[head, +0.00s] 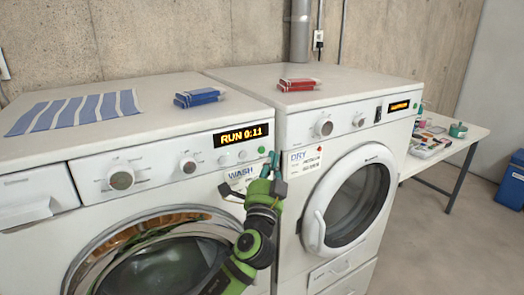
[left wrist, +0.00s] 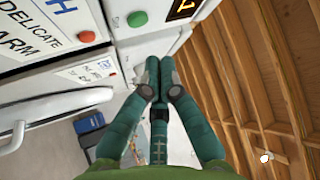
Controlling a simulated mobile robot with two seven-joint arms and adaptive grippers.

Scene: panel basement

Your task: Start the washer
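The white washer (head: 145,170) stands at the left in the head view. Its lit display (head: 240,135) reads "RUN 0:11". A green button (head: 261,149) is right of and below the display; it also shows in the left wrist view (left wrist: 138,18), with a red button (left wrist: 85,40) farther left. My left gripper (head: 271,160) is in front of the panel's right end, close to the green button. In the left wrist view its teal fingers (left wrist: 158,75) are together with nothing seen between them. I cannot tell whether they touch the panel. My right gripper is not in view.
A white dryer (head: 335,130) stands close at the right. Blue boxes (head: 198,98) and a striped cloth (head: 77,111) lie on the washer, red boxes (head: 298,84) on the dryer. A table (head: 445,150) with small items and a blue bin (head: 512,180) are farther right.

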